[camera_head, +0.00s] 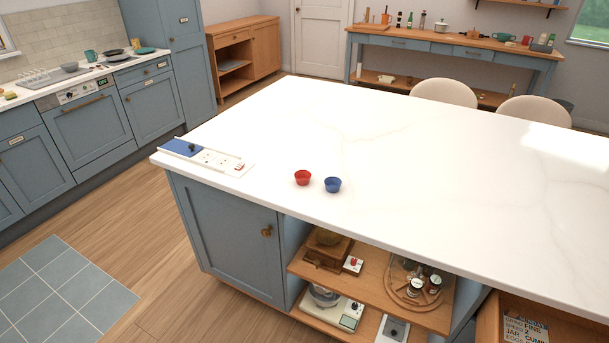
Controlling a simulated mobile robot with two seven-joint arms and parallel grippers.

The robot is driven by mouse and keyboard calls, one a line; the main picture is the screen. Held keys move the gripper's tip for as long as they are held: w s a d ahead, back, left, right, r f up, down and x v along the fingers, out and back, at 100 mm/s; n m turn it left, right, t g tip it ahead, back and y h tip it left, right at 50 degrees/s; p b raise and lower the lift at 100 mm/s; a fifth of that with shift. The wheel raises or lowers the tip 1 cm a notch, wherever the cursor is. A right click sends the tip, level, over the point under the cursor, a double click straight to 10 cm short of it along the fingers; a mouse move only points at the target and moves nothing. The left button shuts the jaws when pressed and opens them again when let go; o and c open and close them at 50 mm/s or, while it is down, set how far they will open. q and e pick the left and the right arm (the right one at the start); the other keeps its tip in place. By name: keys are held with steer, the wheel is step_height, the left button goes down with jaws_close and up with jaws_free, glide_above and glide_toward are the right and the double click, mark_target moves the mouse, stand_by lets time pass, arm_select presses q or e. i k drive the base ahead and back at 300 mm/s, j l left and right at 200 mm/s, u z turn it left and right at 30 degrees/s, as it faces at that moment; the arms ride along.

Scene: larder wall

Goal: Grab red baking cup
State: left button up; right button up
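The red baking cup (303,177) stands upright on the white island countertop (400,160), close to its front edge. A blue baking cup (333,184) stands just to its right, with a very small gap or none between them. Neither of my grippers shows in the head view.
A white tray (233,171) with a blue section and small items lies left of the cups at the counter's corner. Open shelves (370,285) below hold a scale, jars and boxes. Two pale chairs (443,93) stand behind the island. The countertop right of the cups is clear.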

mark_target(303, 177)
steer(key=i+j+z, duration=0.25)
steer(key=i+j, duration=0.2)
steer(key=j, duration=0.15)
steer(key=i+j+z, duration=0.3)
steer(key=j, duration=0.35)
steer(key=i+j+z, duration=0.15)
steer(key=i+j, duration=0.1)
steer(key=j, duration=0.1)
